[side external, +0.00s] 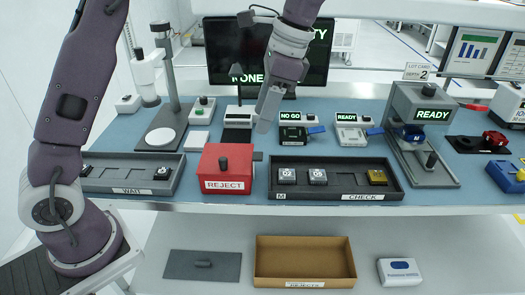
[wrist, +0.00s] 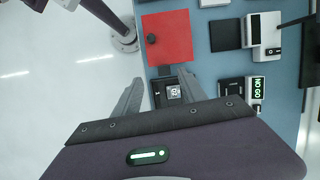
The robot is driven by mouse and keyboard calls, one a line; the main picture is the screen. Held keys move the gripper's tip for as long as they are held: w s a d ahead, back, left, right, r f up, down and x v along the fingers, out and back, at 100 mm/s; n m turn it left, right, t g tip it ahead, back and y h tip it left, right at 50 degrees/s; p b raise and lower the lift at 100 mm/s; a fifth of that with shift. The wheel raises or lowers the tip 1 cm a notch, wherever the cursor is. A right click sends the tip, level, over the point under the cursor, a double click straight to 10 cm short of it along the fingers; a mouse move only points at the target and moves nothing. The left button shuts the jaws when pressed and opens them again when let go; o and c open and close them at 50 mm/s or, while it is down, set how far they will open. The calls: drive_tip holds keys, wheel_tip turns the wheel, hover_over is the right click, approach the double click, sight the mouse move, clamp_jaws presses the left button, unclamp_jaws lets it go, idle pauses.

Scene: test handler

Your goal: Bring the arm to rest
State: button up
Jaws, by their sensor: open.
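My gripper (side external: 268,112) hangs fingers-down above the blue bench, behind the red REJECT box and the CHECK tray. Its fingers stand apart with nothing between them, as the wrist view also shows (wrist: 160,86). The red REJECT box (side external: 226,165) is shut; its red lid (wrist: 168,32) lies ahead of the fingers in the wrist view. The CHECK tray (side external: 330,194) holds a block marked 02 (side external: 287,176), a block marked 05 (side external: 318,176) and a gold block (side external: 377,177). One marked block (wrist: 173,91) shows beyond the fingers in the wrist view.
The WAIT tray (side external: 133,190) is at the left. A NO GO unit (side external: 292,133) and a READY unit (side external: 350,135) stand behind CHECK. The grey READY station (side external: 422,100) stands right with a blue part (side external: 412,134). A screen (side external: 225,50) is behind my arm. A cardboard tray (side external: 303,280) is below.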

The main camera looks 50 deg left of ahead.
drive_tip(key=s+a+r+n+t+h, duration=0.2)
drive_tip(key=s+r+n+t, duration=0.3)
drive_tip(key=s, duration=0.8)
drive_tip(key=s+f+n+t, duration=0.2)
drive_tip(key=s+f+n, duration=0.1)
drive_tip(key=s, duration=0.6)
drive_tip(key=shift+s+t+h, duration=0.3)
drive_tip(key=shift+s+t, duration=0.05)
drive_tip(key=shift+t, duration=0.05)
drive_tip(key=shift+r, duration=0.1)
